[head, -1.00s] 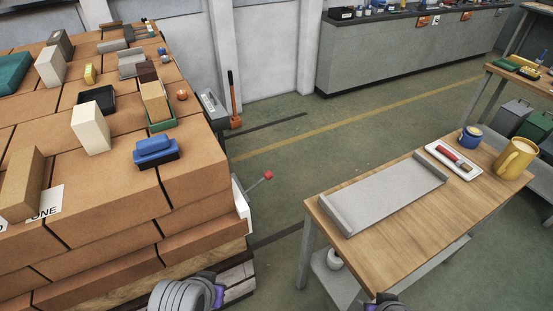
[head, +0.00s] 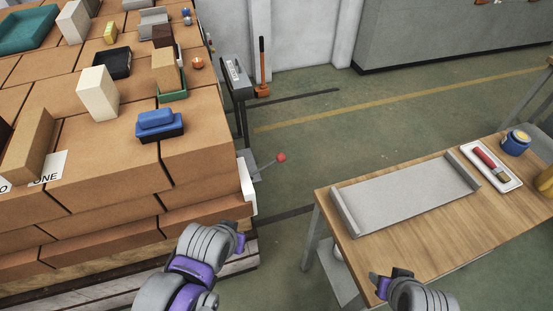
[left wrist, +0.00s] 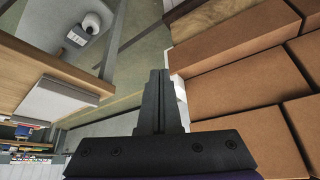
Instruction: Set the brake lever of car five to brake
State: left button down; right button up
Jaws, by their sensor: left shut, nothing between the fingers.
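The brake lever (head: 281,157) is a thin rod with a red knob, sticking out to the right from a white bracket (head: 248,186) on the brick car's right side. The car carries stacked orange-brown bricks (head: 95,205) on a wooden base; no number five is readable. My left gripper (head: 240,243) is below and left of the knob, apart from it, beside the car. In the left wrist view its fingers (left wrist: 161,75) are shut and empty, and the lever cannot be made out there. My right gripper (head: 386,284) is by the bench's front edge; its opening is unclear.
A wooden bench (head: 400,250) with a grey tray (head: 405,193) stands at right. A grey stand (head: 237,75) and an orange-handled tool (head: 262,65) are behind the lever. Open floor (head: 320,130) lies between car and bench.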

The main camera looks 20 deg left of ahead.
aim_at(277, 159)
jog(key=f+b, duration=0.1)
jog(key=s+f+b, duration=0.1)
jog(key=f, duration=0.1)
jog(key=shift+f+b, duration=0.25)
jog(key=shift+b, duration=0.05)
jog(key=shift+f+b, duration=0.75)
jog(key=shift+f, duration=0.1)
pick_arm(q)
jog(key=w+d+n+t+y, duration=0.1)
jog(key=w+n+t, duration=0.5)
jog(key=w, duration=1.5)
jog(key=n+y, duration=0.1)
jog(key=n, duration=0.3)
jog(key=shift+w+d+t, duration=0.15)
jog(key=shift+d+t, duration=0.1)
jog(key=shift+t, duration=0.05)
pick_arm(e)
jog(key=shift+s, duration=0.1)
pick_arm(q)
jog(key=shift+w, duration=0.1)
